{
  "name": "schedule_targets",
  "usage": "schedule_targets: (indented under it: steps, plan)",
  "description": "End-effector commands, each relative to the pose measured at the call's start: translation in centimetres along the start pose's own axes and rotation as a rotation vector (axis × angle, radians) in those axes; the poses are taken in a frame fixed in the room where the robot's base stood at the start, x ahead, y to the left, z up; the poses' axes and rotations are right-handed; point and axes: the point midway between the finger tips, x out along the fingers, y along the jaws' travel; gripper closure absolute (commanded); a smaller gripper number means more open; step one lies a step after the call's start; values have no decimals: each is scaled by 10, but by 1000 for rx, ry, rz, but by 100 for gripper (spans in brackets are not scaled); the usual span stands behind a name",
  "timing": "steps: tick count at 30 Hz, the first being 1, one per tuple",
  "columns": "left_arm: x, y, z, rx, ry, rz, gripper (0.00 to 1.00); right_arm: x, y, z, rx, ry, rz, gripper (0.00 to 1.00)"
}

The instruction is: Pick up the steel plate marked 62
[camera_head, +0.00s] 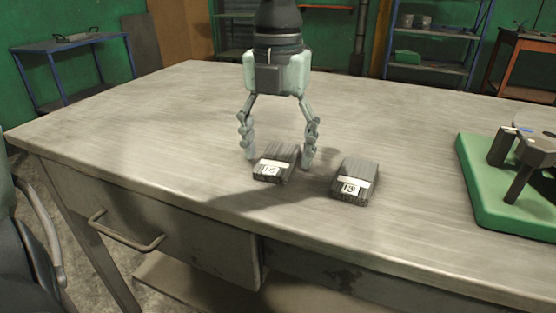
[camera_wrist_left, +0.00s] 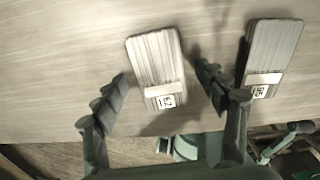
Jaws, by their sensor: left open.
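Two dark grey ribbed steel plates with white number labels lie side by side on the workbench. The left plate (camera_head: 276,163) also shows in the left wrist view (camera_wrist_left: 156,60); its small label is hard to read for sure but looks like 62. My left gripper (camera_head: 279,161) points down over this plate, open, with one finger on each side and a gap to it. In the left wrist view the open fingers (camera_wrist_left: 163,78) flank the same plate. The right plate (camera_head: 355,181) lies outside the fingers, close to the right one (camera_wrist_left: 270,48); its label is a different, unclear number. My right gripper is not in view.
The wooden workbench (camera_head: 150,120) is clear to the left and behind. A green board (camera_head: 490,205) with a dark fixture (camera_head: 525,165) stands at the right. The bench's front edge is close before the plates, above a drawer with a handle (camera_head: 125,237).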

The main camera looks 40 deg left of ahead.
Motion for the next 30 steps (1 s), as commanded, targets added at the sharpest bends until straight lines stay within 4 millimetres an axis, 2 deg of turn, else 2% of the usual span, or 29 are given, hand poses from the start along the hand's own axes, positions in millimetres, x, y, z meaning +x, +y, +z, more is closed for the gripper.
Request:
schedule_targets:
  steps: [2, 19, 30]
  plan:
    - [0, 0, 0, 0, 0, 0, 29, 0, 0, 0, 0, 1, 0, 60]
    - [-1, 0, 0, 0, 0, 0, 100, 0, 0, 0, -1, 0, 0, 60]
    - [-3, 0, 1, 0, -3, -1, 100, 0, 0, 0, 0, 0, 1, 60]
